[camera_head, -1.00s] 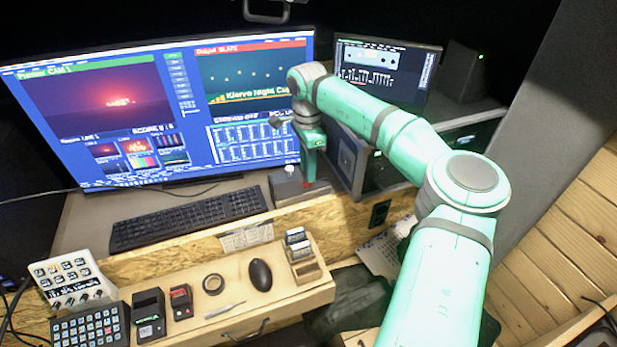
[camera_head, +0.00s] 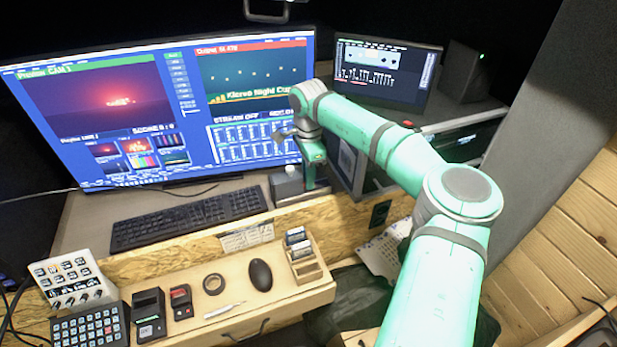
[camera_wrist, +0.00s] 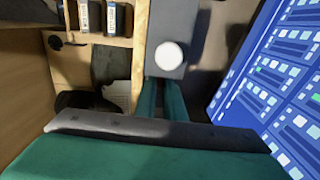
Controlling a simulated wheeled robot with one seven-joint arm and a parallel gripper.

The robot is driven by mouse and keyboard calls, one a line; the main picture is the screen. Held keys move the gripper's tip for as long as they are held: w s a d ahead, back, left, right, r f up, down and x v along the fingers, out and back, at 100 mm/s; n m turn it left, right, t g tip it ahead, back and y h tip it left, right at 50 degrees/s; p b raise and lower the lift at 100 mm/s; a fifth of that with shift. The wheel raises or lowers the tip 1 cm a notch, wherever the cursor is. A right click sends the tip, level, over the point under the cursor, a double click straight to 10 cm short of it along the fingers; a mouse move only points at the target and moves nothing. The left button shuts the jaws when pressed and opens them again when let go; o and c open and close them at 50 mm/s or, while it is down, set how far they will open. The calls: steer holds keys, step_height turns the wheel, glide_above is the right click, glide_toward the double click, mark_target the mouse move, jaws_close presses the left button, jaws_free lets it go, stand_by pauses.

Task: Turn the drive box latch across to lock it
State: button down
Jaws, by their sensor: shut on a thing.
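The drive box (camera_head: 286,187) is a small grey box with a white round knob on top. It stands at the right end of the desk, in front of the big monitor. It also shows in the wrist view (camera_wrist: 162,22), at the top middle. My gripper (camera_head: 311,184) points down against the right side of the box. In the wrist view its two green fingers (camera_wrist: 161,98) lie close together at the box's edge, with a narrow gap between them. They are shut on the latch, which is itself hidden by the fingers.
A big monitor (camera_head: 100,100) stands close behind the box. A keyboard (camera_head: 188,219) lies to its left. A rack unit (camera_head: 345,160) stands just right of my gripper. Below, a wooden drawer (camera_head: 250,310) holds a mouse (camera_head: 260,273), tape and small cards.

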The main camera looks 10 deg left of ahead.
steer(key=m, duration=0.4)
steer(key=shift+s+m, duration=0.1)
steer(key=shift+m, duration=0.2)
steer(key=c, duration=1.8)
jaws_free()
steer(key=shift+c, duration=0.2)
steer(key=shift+r, duration=0.15)
step_height(320, 180, up, 11)
steer(key=shift+f, duration=0.2)
